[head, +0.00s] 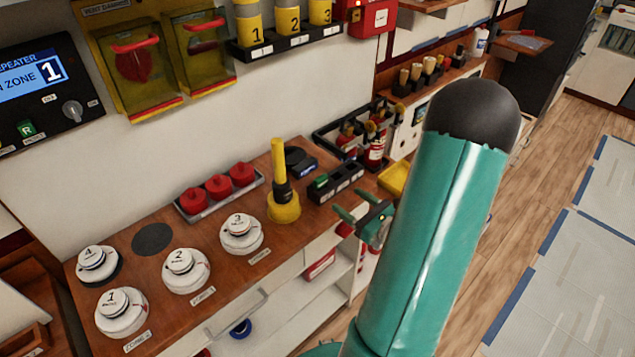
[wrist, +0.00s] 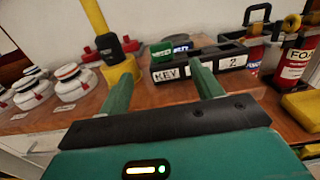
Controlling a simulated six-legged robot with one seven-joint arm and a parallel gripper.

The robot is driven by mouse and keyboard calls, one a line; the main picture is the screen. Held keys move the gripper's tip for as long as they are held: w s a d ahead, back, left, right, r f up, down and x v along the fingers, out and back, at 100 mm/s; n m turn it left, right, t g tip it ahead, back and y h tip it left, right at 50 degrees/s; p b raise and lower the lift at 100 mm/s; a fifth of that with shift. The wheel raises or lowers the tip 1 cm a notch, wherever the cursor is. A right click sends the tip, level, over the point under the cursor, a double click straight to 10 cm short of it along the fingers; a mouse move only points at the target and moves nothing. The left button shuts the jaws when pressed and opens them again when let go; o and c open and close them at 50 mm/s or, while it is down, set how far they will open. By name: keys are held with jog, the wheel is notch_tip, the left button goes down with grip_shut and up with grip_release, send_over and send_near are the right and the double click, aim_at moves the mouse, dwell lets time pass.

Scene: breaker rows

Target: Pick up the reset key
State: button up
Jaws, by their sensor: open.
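A small green piece, which looks like the reset key (head: 320,181), sits at the left end of a black key holder (head: 345,187) near the front edge of the wooden counter. In the wrist view the green key (wrist: 161,51) stands above the left part of the holder (wrist: 222,62), which has white labels reading KEY and 2. My gripper (head: 338,218) is open and empty, just in front of the holder. In the wrist view its two fingers (wrist: 159,72) point toward the holder, with the key between and beyond their tips. The key's lower part is hidden in the holder.
A yellow post with a black collar (head: 282,185) stands left of the holder. White numbered detectors (head: 186,268) and red caps (head: 219,187) are farther left. A red bottle (head: 376,150) in a black rack and a yellow tray (head: 394,178) are to the right.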

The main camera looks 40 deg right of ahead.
aim_at(323, 181)
jog(key=w, duration=1.2)
jog(key=shift+a, duration=0.1)
jog(key=c, duration=1)
